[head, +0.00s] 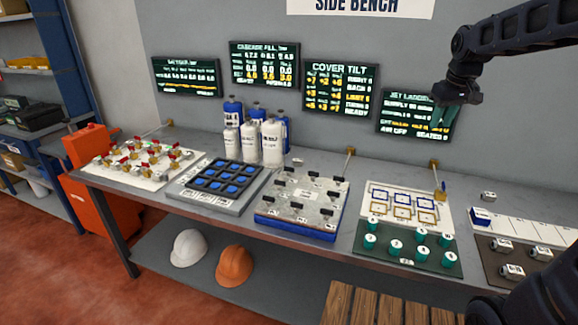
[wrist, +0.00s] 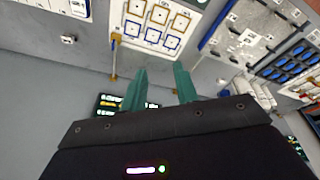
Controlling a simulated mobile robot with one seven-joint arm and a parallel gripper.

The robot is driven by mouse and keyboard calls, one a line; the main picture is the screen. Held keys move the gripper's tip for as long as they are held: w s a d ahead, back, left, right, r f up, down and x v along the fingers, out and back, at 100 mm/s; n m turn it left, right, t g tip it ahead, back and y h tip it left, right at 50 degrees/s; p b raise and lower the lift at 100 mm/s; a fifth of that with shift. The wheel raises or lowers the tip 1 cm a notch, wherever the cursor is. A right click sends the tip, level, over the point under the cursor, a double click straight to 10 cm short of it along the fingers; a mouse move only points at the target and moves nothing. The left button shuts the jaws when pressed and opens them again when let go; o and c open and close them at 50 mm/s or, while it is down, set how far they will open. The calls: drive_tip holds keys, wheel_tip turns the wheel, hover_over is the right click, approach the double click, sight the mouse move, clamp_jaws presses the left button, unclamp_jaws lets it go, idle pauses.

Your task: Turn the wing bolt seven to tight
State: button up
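The metal cover plate (head: 300,203) lies on a blue base in the middle of the bench. Several black wing bolts (head: 296,204) stand on it around its edge and middle. Their number labels are too small to read, so I cannot tell which is bolt seven. My gripper (head: 440,120) is up at the right, in front of the jet ladder screen, well away from the plate. In the wrist view its two green fingers (wrist: 160,68) are apart with nothing between them. The cover plate (wrist: 245,38) shows there at the upper right, partly cut off.
The cover tilt screen (head: 340,87) hangs behind the plate. White and blue bottles (head: 272,143) stand behind it to the left. A blue-button tray (head: 222,182) is left of it, and a green board with teal pegs (head: 408,262) is to the right. A thin brass-based post (head: 348,165) rises behind.

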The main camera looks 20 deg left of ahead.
drive_tip(key=w+a+f+n+g, duration=0.1)
drive_tip(key=w+a+n, duration=0.1)
drive_tip(key=w+a, duration=0.35)
drive_tip(key=w+a+f+n, duration=0.1)
drive_tip(key=w+a+n, duration=0.15)
drive_tip(key=a, duration=0.55)
drive_tip(key=n+g, duration=0.2)
drive_tip(key=n, duration=0.5)
hover_over(289, 171)
wheel_tip(289, 171, down, 19)
drive_tip(key=shift+h, duration=0.4)
drive_tip(key=f, duration=1)
drive_tip(key=shift+w+a, duration=0.1)
drive_tip(key=shift+w, duration=0.1)
clamp_jaws()
